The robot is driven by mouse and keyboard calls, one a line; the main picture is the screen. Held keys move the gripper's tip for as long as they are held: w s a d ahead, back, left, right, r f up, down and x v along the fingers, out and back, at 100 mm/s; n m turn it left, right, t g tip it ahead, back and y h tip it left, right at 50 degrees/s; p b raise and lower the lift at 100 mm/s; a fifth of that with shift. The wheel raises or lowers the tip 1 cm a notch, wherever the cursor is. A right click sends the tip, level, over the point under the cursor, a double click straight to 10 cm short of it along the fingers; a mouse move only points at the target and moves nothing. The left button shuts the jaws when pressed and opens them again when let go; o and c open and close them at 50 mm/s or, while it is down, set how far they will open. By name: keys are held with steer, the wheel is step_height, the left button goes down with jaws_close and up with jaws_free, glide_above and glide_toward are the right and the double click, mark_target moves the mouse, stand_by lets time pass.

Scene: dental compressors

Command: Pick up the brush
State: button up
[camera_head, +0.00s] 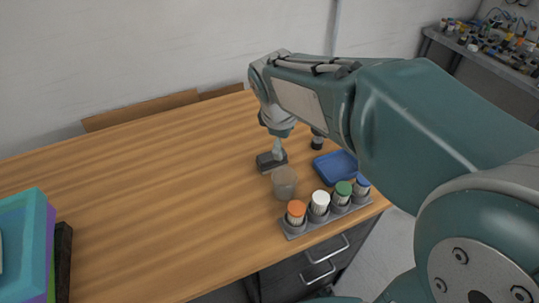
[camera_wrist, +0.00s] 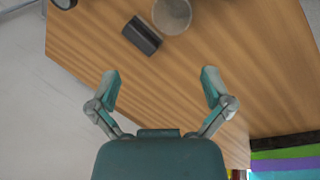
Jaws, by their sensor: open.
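A dark rectangular block (camera_head: 266,163) lies on the wooden table; it also shows in the wrist view (camera_wrist: 142,36). It may be the brush, but I cannot make out bristles or a handle, and nothing else clearly looks like a brush. My gripper (camera_wrist: 160,75) is open and empty, with its two fingers apart above bare wood. In the wrist view the block lies beyond the fingertips, toward the top of the picture. In the head view my gripper (camera_head: 277,148) overlaps the block's top edge; I cannot tell its height above it.
A greyish cup (camera_head: 284,184) stands next to the block. A rack (camera_head: 292,232) holds several capped jars at the table's front right. A blue tray (camera_head: 335,170) and a dark cylinder (camera_head: 317,142) are to the right. Colored books (camera_head: 30,240) lie at left. The table's left-middle is clear.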

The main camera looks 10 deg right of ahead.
mark_target(270, 155)
steer(key=w+a+f+n, duration=0.1)
steer(key=w+f+n, duration=0.2)
steer(key=w, duration=0.1)
steer(key=w+a+f+n+g+h, duration=0.1)
steer(key=w+f+n, duration=0.2)
steer(key=w+f, duration=0.1)
steer(key=w+a+f+n+h, duration=0.1)
steer(key=w+f+n, duration=0.2)
steer(key=w, duration=0.1)
steer(key=shift+a+f+g, duration=0.2)
steer(key=shift+f+g, duration=0.1)
steer(key=shift+w+f, duration=0.2)
steer(key=shift+f, duration=0.05)
steer(key=x, duration=1)
steer(key=shift+d+f, duration=0.15)
steer(key=shift+f, duration=0.15)
steer(key=c, duration=1.2)
steer(key=shift+r, duration=0.65)
step_height(270, 155, up, 2)
steer(key=shift+s+r, duration=0.15)
steer(key=shift+r, duration=0.1)
steer(key=shift+s+r, duration=1.55)
steer(key=shift+s, duration=0.75)
steer(key=shift+s+r, duration=1.55)
steer(key=shift+s, duration=0.7)
steer(key=shift+s+r, duration=1.55)
steer(key=shift+s, duration=0.75)
